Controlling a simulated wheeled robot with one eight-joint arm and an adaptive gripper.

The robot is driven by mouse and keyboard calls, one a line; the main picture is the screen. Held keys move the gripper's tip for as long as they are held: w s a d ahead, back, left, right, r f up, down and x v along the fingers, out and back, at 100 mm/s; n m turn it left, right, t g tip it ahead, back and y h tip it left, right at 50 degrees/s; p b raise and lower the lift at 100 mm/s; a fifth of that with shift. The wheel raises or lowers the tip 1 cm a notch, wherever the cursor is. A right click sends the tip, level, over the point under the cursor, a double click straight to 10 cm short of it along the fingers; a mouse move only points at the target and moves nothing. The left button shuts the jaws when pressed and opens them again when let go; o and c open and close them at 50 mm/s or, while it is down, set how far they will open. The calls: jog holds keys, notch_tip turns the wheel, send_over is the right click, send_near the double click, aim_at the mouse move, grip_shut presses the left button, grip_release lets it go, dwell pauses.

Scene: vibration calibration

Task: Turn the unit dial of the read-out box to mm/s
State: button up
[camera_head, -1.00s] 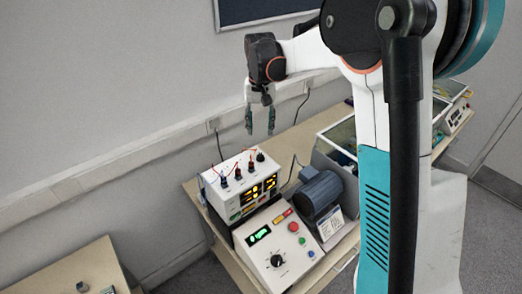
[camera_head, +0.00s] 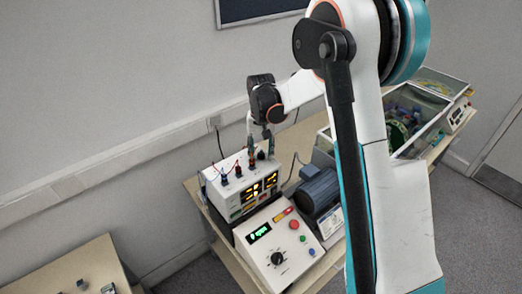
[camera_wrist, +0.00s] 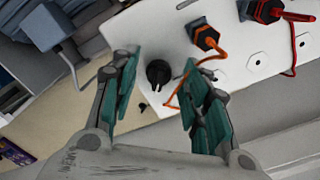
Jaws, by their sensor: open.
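The white read-out box (camera_head: 222,197) with yellow digits stands on the table, cables plugged into its top. A black knob (camera_wrist: 158,73), which looks like its unit dial, sits on that top face. My gripper (camera_head: 261,151) is open above this end of the box. In the wrist view, my gripper's teal-padded fingers (camera_wrist: 160,78) stand apart on either side of the knob, with gaps showing. I cannot tell how far above the knob they are. No unit marks are readable, so the dial's setting cannot be told.
A control box (camera_head: 263,262) with a green display, black dial and coloured buttons stands in front. A blue-grey motor (camera_head: 319,190) is at its right. Red and orange plugs (camera_wrist: 207,38) stand close to the knob. The wall runs behind the table.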

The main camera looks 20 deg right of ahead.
grip_shut()
jog(key=shift+n, duration=0.3)
jog(key=n+b, duration=0.2)
jog(key=n, duration=0.1)
jog(key=shift+d+f, duration=0.1)
jog(key=n+b, duration=0.2)
jog(key=n, duration=0.1)
jog(key=shift+n, duration=0.4)
jog(key=n+b, duration=0.1)
jog(key=n, duration=0.3)
jog(key=shift+d+n+b, duration=0.15)
jog(key=shift+n+b, duration=0.15)
jog(key=shift+w+n+b, duration=0.1)
jog(key=shift+n+b, duration=0.4)
jog(key=shift+n, duration=1.4)
